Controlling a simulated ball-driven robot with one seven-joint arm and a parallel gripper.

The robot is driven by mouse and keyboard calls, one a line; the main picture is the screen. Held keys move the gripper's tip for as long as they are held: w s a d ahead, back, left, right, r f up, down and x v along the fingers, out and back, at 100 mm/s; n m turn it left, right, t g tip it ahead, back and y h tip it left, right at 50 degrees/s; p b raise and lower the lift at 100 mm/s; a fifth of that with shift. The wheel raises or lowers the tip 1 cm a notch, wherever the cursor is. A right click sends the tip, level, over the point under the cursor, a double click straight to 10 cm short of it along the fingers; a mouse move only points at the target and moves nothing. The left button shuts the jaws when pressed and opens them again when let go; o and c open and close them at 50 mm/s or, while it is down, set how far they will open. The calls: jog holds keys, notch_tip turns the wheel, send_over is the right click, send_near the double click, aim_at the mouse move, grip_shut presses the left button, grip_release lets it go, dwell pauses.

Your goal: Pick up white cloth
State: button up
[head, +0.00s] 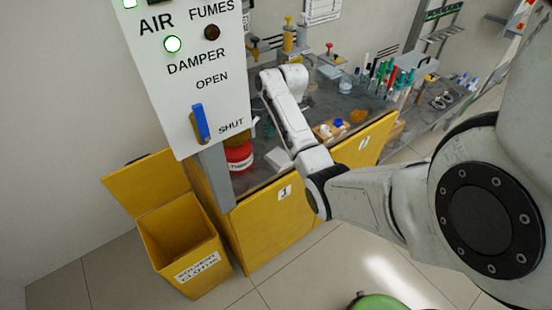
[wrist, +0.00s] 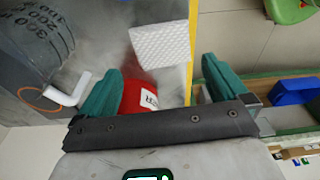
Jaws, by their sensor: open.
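The white cloth (wrist: 160,44) is a textured, roughly square pad on the grey bench top, close to its edge. In the head view a white patch (head: 279,159) that looks like it lies beside the red can, partly behind my arm. My gripper (wrist: 160,86) is open, with its two green fingers spread wide and nothing held between them. In the wrist view the cloth lies beyond the fingertips, roughly in line with the gap. My fingers are not clearly visible in the head view.
A red can (head: 238,155) with a white label stands next to the cloth; it also shows between my fingers (wrist: 148,97). A grey drum-like object (wrist: 38,45) and a white bent handle (wrist: 70,92) are at left. A yellow bin (head: 182,240) stands below the bench.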

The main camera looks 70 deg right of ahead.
aim_at(278, 156)
jog(key=shift+w+a+f+p, duration=0.1)
jog(key=shift+a+f+p, duration=0.1)
jog(key=shift+f, duration=0.9)
jog(key=shift+w+a+f+p, duration=0.1)
jog(key=shift+a+f+p, duration=0.1)
jog(key=shift+f, duration=0.9)
jog(key=shift+w+a+f+p, duration=0.1)
jog(key=shift+a+f+p, duration=0.1)
jog(key=shift+f, duration=0.9)
jog(key=shift+c, duration=0.3)
jog(key=c, duration=0.6)
